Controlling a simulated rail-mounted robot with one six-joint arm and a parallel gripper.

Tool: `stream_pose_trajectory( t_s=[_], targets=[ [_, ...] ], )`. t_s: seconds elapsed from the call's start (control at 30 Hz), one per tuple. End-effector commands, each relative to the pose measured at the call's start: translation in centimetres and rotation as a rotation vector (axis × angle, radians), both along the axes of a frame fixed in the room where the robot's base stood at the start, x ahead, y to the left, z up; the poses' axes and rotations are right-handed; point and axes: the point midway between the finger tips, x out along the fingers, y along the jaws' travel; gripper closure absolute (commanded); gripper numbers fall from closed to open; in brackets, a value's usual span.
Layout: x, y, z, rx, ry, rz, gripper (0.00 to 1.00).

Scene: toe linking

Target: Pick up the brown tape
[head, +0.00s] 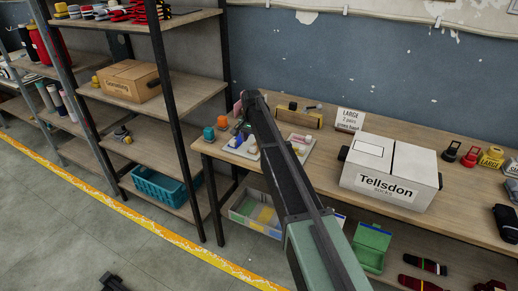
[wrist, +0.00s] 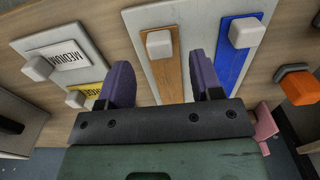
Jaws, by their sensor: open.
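In the wrist view, a brown strip (wrist: 170,80), the only clearly brown tape-like thing I see, lies on a white board (wrist: 198,25). A white knob (wrist: 159,43) sits at its upper part. A blue strip (wrist: 236,60) with a similar white knob (wrist: 246,33) lies beside it to the right. My gripper (wrist: 162,70) is open, its purple fingers apart on either side of the brown strip in the picture. Nothing is held between them. I cannot tell how far above the board they are. In the head view, my arm hides much of the board area.
Boards labelled MEDIUM (wrist: 68,55) and a yellow label (wrist: 82,92) lie left in the wrist view. An orange block (wrist: 298,87) and a pink block (wrist: 265,125) are right. In the head view, a white Tellsdon box (head: 392,178) stands on the bench; a shelf rack (head: 185,92) is left.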

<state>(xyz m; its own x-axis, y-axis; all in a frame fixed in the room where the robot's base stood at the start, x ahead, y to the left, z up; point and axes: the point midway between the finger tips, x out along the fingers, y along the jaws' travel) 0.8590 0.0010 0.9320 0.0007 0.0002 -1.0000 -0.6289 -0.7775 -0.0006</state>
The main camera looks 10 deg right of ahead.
Motion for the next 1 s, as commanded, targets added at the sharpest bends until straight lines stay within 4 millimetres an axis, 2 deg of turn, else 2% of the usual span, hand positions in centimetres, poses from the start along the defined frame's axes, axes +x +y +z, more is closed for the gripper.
stream_pose_trajectory(
  t_s=[0.03, 0.2, 0.43, 0.83, 1.0],
  targets=[
    [0.0, -0.1, -1.7, 0.000, 0.000, 0.000, 0.40],
    [0.0, -0.2, -4.8, 0.000, 0.000, 0.000, 0.40],
    [0.0, -0.2, -4.4, 0.000, 0.000, 0.000, 0.40],
    [0.0, -0.2, -4.4, 0.000, 0.000, 0.000, 0.99],
    [0.0, -0.2, -4.4, 0.000, 0.000, 0.000, 0.99]
  ],
)
